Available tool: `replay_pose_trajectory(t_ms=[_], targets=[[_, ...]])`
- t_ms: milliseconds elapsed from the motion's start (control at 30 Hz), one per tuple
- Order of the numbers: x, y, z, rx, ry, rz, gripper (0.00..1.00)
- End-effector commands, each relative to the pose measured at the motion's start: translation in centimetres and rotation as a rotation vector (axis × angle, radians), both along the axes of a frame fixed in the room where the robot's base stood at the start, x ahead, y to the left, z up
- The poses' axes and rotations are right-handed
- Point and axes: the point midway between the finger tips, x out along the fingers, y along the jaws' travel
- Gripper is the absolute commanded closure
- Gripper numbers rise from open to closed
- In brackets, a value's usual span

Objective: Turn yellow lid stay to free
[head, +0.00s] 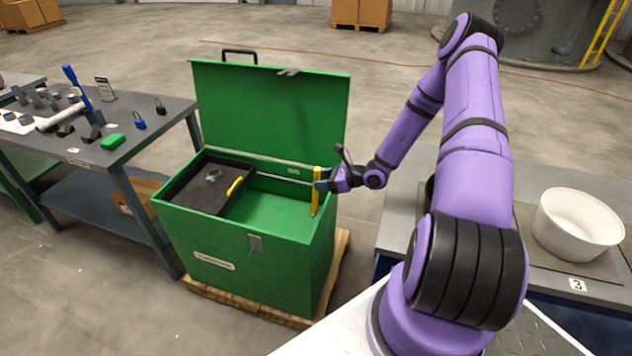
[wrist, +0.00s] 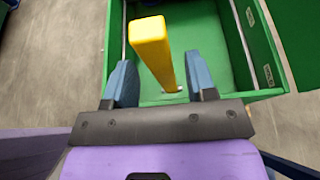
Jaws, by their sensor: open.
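The yellow lid stay (head: 316,190) stands near upright at the right side of the open green box (head: 215,262). The box's green lid (head: 270,105) is raised at the back. My gripper (head: 322,182) is at the stay, beside the box's right wall. In the wrist view my gripper (wrist: 162,85) is open, with one blue finger on each side of the yellow stay (wrist: 152,45). A gap shows between the stay and each finger. The stay's lower end reaches down into the box. Any catch at the stay's base is too small to make out.
A black tray (head: 190,185) with a yellow handle (head: 235,186) sits in the box's left part. A grey bench (head: 130,140) with tools and padlocks stands to the left. A white bucket (head: 577,225) stands on the right bench. The box rests on a wooden pallet (head: 340,262).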

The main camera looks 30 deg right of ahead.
Motion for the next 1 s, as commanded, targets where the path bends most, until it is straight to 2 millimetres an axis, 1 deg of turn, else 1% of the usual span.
replay_pose_trajectory(t_ms=[100, 200, 333, 567, 600, 667, 700, 767, 800, 1000], targets=[[1.1, 0.9, -0.6, -0.001, 0.000, 0.001, 0.49], [1.7, 1.3, -0.9, -0.001, 0.000, 0.001, 0.49], [2.0, 1.5, -1.1, -0.001, -0.001, -0.001, 0.49], [2.0, 1.5, -1.1, -0.002, 0.000, -0.001, 0.49], [2.0, 1.5, -1.1, -0.002, 0.000, -0.001, 0.54], [2.0, 1.5, -1.1, -0.002, 0.000, -0.001, 0.67], [2.0, 1.5, -1.1, -0.002, 0.000, -0.001, 0.77], [2.0, 1.5, -1.1, -0.002, 0.000, -0.001, 0.90], [2.0, 1.5, -1.0, -0.001, 0.000, 0.000, 0.99], [2.1, 1.5, -1.0, -0.004, 0.002, 0.001, 1.00]])
